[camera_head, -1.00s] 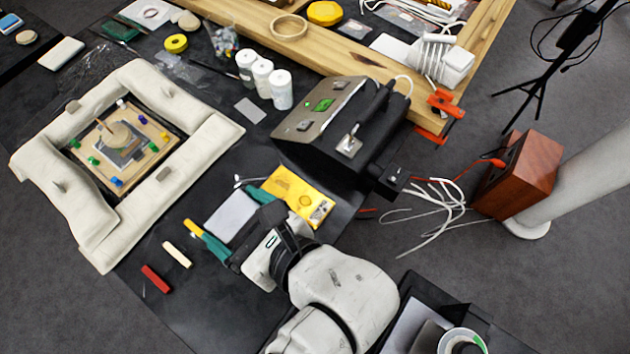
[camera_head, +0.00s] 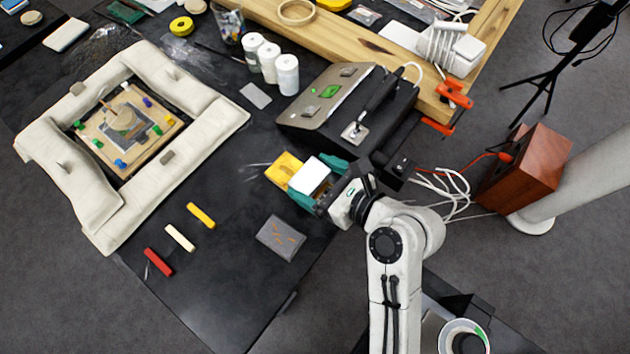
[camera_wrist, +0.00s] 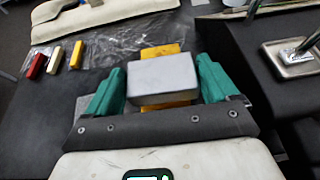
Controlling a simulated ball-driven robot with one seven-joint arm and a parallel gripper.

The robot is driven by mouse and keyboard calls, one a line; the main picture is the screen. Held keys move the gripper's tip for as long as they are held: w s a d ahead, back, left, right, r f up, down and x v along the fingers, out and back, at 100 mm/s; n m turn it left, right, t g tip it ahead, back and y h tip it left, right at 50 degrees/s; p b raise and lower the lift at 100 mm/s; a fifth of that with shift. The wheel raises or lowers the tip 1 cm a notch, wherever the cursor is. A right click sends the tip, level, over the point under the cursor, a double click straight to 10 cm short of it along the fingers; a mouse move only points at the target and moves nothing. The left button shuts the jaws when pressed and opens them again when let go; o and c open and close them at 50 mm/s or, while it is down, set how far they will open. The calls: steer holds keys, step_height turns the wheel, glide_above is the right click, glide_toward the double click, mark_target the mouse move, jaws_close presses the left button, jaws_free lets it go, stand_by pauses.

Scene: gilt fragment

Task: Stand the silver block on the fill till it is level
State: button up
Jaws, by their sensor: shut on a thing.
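The silver block (camera_head: 313,175) is a pale grey box with a bright top. It also shows in the wrist view (camera_wrist: 163,80), upright between the teal fingers. My gripper (camera_head: 318,180) is shut on it, with one finger on each side. A yellow piece (camera_head: 284,168) lies just beyond and partly under the block in the picture. It shows above the block in the wrist view (camera_wrist: 160,51). I cannot tell whether the block touches it. Which thing is the fill is unclear to me.
A grey pad with orange lines (camera_head: 281,238) lies in front on the black table. Red (camera_head: 158,262), cream (camera_head: 180,238) and yellow (camera_head: 201,215) sticks lie left. A black device (camera_head: 346,110) stands behind. A cushioned frame (camera_head: 75,215) surrounds a pegged board (camera_head: 93,132).

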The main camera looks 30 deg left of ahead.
steer(key=shift+s+f, duration=0.1)
steer(key=shift+f, duration=0.95)
steer(key=o, duration=1)
steer(key=shift+f, duration=0.15)
steer(key=shift+o, duration=0.2)
steer(key=shift+s+d+r+p, duration=0.1)
steer(key=shift+d+r+p, duration=0.15)
steer(key=shift+r+p, duration=0.15)
steer(key=p+v, duration=0.7)
steer(key=v, duration=0.4)
steer(key=shift+d, duration=0.2)
steer(key=shift+a, duration=0.1)
stand_by(1.1)
